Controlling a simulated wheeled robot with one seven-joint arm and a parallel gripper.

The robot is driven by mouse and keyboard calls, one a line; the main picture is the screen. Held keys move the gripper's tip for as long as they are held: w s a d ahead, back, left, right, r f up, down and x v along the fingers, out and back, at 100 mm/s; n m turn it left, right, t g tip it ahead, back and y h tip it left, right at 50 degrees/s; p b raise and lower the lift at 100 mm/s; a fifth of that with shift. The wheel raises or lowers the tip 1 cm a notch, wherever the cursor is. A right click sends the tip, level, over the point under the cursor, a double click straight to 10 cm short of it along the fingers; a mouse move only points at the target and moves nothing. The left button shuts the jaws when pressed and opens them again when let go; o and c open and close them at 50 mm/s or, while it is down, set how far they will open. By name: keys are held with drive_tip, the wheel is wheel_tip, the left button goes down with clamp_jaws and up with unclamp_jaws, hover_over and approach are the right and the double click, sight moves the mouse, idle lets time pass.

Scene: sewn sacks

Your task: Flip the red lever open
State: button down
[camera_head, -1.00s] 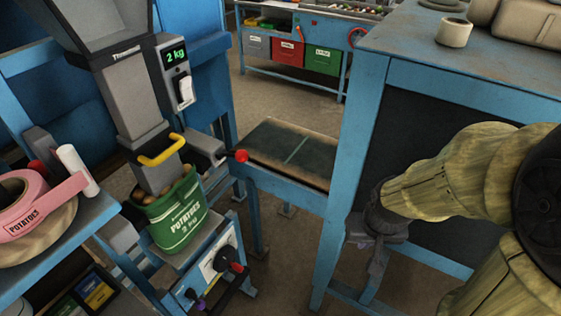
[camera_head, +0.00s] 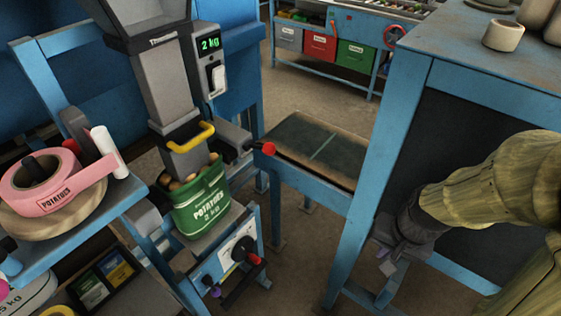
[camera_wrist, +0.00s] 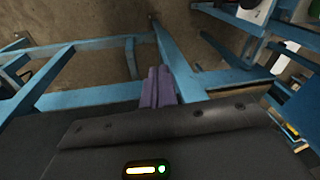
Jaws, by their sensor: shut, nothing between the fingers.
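A red ball knob (camera_head: 268,149) sits on the end of a short dark rod. The rod sticks out to the right from a grey box beside the filling spout. A second red-tipped handle (camera_head: 255,260) is on the control panel lower down. A green potato sack (camera_head: 203,203) hangs under the spout, with potatoes at its mouth. My gripper (camera_head: 388,264) is low at the right, well apart from both red parts, beside a blue table leg. In the wrist view its purple fingers (camera_wrist: 158,87) are together and empty. No red lever shows clearly in the wrist view.
A blue bench (camera_head: 455,87) with pots stands at the right, close to my arm. A low conveyor (camera_head: 318,150) lies behind the red knob. A shelf at the left holds a pink tape roll (camera_head: 45,187). A yellow handle (camera_head: 190,137) is on the spout.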

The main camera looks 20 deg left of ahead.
drive_tip(key=w+a+f+m+g+y, duration=0.1)
drive_tip(key=w+a+f+m+y, duration=0.15)
drive_tip(key=a+m+y, duration=0.6)
drive_tip(key=w+a+r+m+t+y+b, duration=0.1)
drive_tip(key=w+a+r+m+t+y, duration=0.2)
drive_tip(key=w+a+m, duration=0.6)
drive_tip(key=w+r+m+t, duration=0.1)
drive_tip(key=r+m+t, duration=0.1)
drive_tip(key=m, duration=0.2)
drive_tip(key=shift+w+a, duration=0.2)
drive_tip(key=shift+w, duration=0.15)
drive_tip(key=shift+f+m, duration=0.1)
drive_tip(key=shift+m, duration=0.15)
drive_tip(key=p, duration=0.3)
approach(259, 146)
wheel_tip(259, 146, down, 5)
drive_tip(key=a, duration=0.2)
drive_tip(key=shift+w+d, duration=0.1)
drive_tip(key=shift+w, duration=0.25)
